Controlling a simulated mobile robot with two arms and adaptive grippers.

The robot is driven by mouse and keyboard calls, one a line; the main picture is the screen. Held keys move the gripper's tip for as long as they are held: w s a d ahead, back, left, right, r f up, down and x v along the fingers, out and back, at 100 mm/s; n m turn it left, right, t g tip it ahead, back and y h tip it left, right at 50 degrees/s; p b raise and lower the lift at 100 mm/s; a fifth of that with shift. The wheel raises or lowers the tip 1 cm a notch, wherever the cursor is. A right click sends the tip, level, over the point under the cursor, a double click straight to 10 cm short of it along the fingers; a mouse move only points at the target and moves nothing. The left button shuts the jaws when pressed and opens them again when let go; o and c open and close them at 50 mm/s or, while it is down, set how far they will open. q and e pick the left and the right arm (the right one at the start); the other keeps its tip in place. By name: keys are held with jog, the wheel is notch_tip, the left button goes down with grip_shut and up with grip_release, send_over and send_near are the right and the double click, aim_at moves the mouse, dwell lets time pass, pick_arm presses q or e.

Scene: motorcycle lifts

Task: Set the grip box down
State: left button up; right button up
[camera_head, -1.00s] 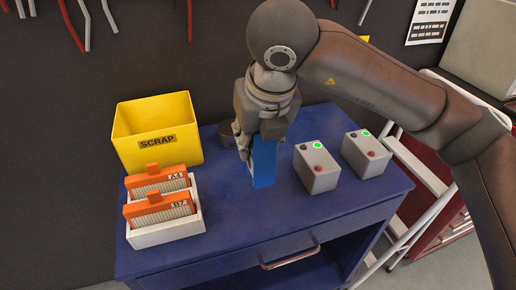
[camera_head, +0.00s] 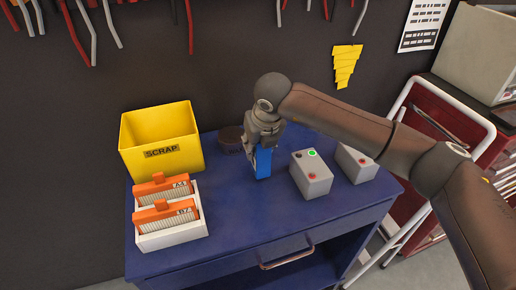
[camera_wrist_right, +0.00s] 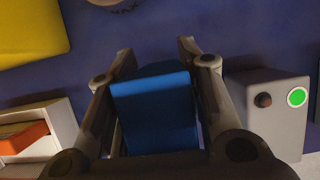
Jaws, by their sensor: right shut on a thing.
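The grip box (camera_head: 263,163) is a blue upright block over the middle of the blue cabinet top. My right gripper (camera_head: 259,146) is shut on it from above. In the right wrist view the blue box (camera_wrist_right: 155,108) sits between the two fingers of the right gripper (camera_wrist_right: 155,75). The box's lower end looks close to or on the cabinet top (camera_head: 235,215); I cannot tell if it touches. My left gripper is not in view.
A yellow SCRAP bin (camera_head: 160,140) and a white tray (camera_head: 172,238) with orange-topped pieces stand left. A dark round object (camera_head: 231,141) is behind the box. Two grey button boxes stand right, the nearer (camera_head: 311,174) close by. The front of the top is clear.

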jog(key=shift+s+f, duration=0.1)
jog(key=shift+f, duration=1.05)
jog(key=o, duration=1.1)
jog(key=shift+r, duration=0.1)
